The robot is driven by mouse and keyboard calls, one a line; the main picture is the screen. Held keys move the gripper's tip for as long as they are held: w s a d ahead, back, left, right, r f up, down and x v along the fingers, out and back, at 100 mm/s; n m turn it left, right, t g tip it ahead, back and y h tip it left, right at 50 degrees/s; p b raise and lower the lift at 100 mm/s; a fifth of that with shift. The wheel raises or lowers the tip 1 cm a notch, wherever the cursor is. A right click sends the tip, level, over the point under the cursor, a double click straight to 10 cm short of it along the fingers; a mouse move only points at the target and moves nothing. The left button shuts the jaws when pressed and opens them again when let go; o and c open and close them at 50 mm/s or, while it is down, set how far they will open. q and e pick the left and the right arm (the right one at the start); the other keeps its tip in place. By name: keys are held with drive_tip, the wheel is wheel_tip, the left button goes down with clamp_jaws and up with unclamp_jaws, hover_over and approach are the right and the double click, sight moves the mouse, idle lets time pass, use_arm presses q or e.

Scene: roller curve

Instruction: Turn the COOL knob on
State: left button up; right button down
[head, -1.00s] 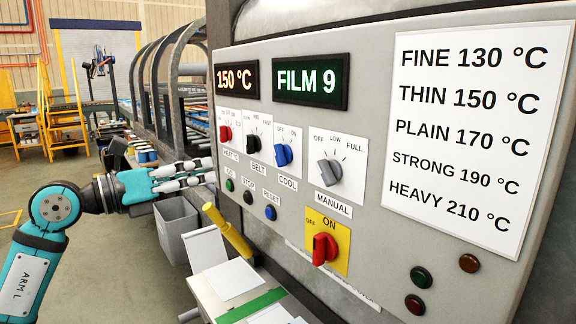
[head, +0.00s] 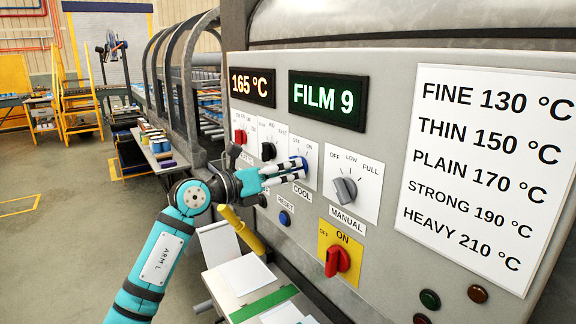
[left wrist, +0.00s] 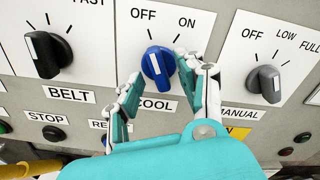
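The blue COOL knob (left wrist: 156,62) shows in the left wrist view, on a white plate marked OFF at left and ON at right. Its white line leans up-left, on the OFF side. In the head view the knob is mostly hidden behind my fingers. My left gripper (head: 299,170) is at this knob. In the left wrist view my left gripper (left wrist: 158,68) has its fingers apart, one at the knob's lower left and one at its right edge. Whether they touch it is unclear. The COOL label (left wrist: 155,104) is partly covered. My right gripper is not in view.
The black BELT knob (left wrist: 47,54) is left of COOL and the grey MANUAL knob (head: 345,190) is right. Below are a blue RESET button (head: 285,218) and a red switch (head: 337,261) on yellow. A yellow handle (head: 243,230) stands below my gripper. The display (head: 252,86) reads 165 °C.

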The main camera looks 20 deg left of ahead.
use_arm(q)
drive_tip(key=shift+w, duration=0.1)
drive_tip(key=shift+c, duration=0.2)
drive_tip(key=shift+d, duration=0.1)
clamp_jaws()
drive_tip(key=shift+f+m+b, duration=0.15)
drive_tip(key=shift+m+b, duration=0.45)
drive_tip(key=shift+b, duration=0.15)
drive_tip(key=m+b, duration=0.6)
drive_tip(key=shift+w, duration=0.1)
drive_tip(key=shift+m+b, duration=0.9)
drive_tip(key=shift+m, duration=0.4)
